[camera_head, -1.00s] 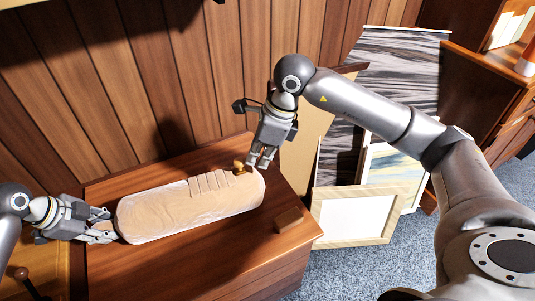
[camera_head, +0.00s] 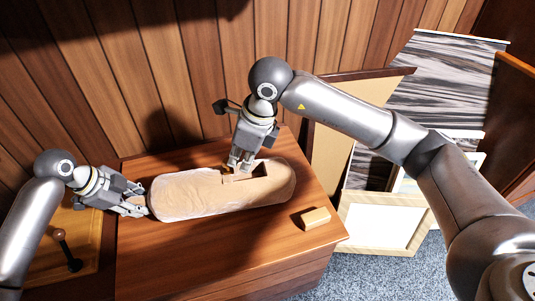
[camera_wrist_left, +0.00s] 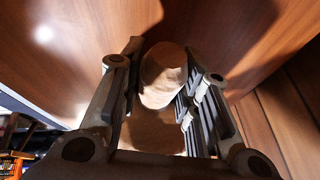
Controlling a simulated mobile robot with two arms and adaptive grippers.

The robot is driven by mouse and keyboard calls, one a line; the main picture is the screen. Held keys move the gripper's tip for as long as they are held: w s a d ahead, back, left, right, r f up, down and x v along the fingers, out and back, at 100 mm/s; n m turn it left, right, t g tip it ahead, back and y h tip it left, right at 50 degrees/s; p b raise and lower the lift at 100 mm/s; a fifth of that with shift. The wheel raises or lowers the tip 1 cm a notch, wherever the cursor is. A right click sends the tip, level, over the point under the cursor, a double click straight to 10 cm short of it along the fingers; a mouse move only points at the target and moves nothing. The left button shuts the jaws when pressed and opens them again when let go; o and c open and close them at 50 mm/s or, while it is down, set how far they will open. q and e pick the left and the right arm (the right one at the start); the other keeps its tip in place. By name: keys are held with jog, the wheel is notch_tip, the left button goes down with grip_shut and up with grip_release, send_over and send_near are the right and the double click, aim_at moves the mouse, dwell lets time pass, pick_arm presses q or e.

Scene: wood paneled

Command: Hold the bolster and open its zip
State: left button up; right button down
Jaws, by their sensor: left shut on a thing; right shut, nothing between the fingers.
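The tan bolster (camera_head: 205,198) lies lengthwise on a wooden chest top. A dark, narrow opening (camera_head: 262,173) shows in its upper side toward the right end. My left gripper (camera_head: 142,206) is shut on the bolster's left end. In the left wrist view, the bolster's rounded end (camera_wrist_left: 163,78) sits between the fingers. My right gripper (camera_head: 237,169) is shut and empty, pointing down at the left end of the opening. Its fingertips are at or just above the cloth; contact cannot be told. The zip pull cannot be made out at the fingertips.
The wooden chest (camera_head: 215,262) has a small wooden block (camera_head: 313,218) near its right edge. Framed pictures (camera_head: 380,222) lean at the right. A panelled wall (camera_head: 195,75) stands close behind. The chest's front is clear.

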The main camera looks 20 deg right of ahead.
pick_arm(q)
jog(key=shift+s+f, duration=0.1)
jog(key=shift+f, duration=0.1)
pick_arm(e)
jog(key=a, duration=0.2)
jog(key=shift+a+f, duration=0.15)
jog(key=shift+a, duration=0.15)
jog(key=shift+d, duration=0.15)
jog(key=d, duration=0.1)
jog(key=s+d+r, duration=0.2)
jog(key=shift+d, duration=0.2)
jog(key=v, duration=0.9)
